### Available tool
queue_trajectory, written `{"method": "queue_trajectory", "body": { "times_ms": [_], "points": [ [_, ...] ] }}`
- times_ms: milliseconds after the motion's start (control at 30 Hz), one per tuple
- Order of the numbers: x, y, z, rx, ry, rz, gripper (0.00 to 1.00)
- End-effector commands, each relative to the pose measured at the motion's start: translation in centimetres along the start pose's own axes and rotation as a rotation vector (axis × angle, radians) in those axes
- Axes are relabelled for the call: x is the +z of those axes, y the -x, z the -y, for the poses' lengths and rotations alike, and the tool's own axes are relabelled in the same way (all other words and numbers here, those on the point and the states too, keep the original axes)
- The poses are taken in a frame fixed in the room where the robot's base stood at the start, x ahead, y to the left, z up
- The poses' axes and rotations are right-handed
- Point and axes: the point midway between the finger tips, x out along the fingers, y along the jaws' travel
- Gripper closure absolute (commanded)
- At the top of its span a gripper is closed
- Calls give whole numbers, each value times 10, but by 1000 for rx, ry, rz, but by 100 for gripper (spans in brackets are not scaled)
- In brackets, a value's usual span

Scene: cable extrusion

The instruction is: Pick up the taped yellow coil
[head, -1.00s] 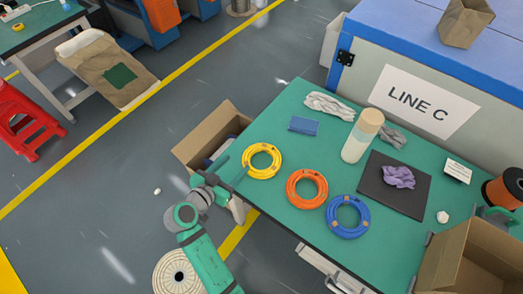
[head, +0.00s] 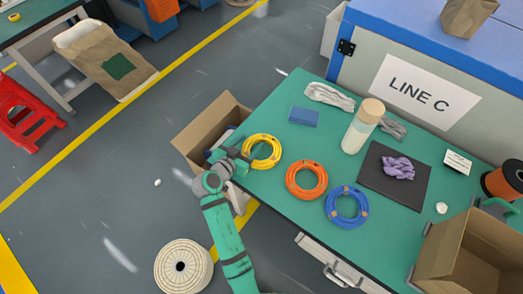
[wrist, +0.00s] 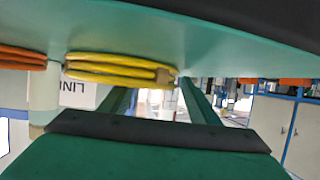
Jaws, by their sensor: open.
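The yellow coil (head: 262,136) lies flat on the green table (head: 285,218), at its left end. In the wrist view the coil (wrist: 110,70) shows edge-on as stacked yellow loops with a tan tape band at its right end. My gripper (head: 242,160) is at the coil's left side, low near the table edge, and overlaps part of its rim in the head view. In the wrist view my gripper (wrist: 158,95) is open, with its two green fingers apart and the coil ahead of them. I cannot tell whether a finger touches the coil.
An orange coil (head: 290,180) and a blue coil (head: 332,209) lie right of the yellow one. An open cardboard box (head: 203,125) is beyond the left table edge.

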Motion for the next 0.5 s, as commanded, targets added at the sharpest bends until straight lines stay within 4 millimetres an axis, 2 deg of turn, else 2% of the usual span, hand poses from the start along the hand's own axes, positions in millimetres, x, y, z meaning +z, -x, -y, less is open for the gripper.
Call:
{"method": "queue_trajectory", "body": {
  "times_ms": [200, 400, 500],
  "points": [
    [0, -1, 0, 0, 0, 0, 44],
    [0, 0, 0, -1, 0, 1, 92],
    [0, 0, 0, -1, 0, 0, 92]
  ]
}}
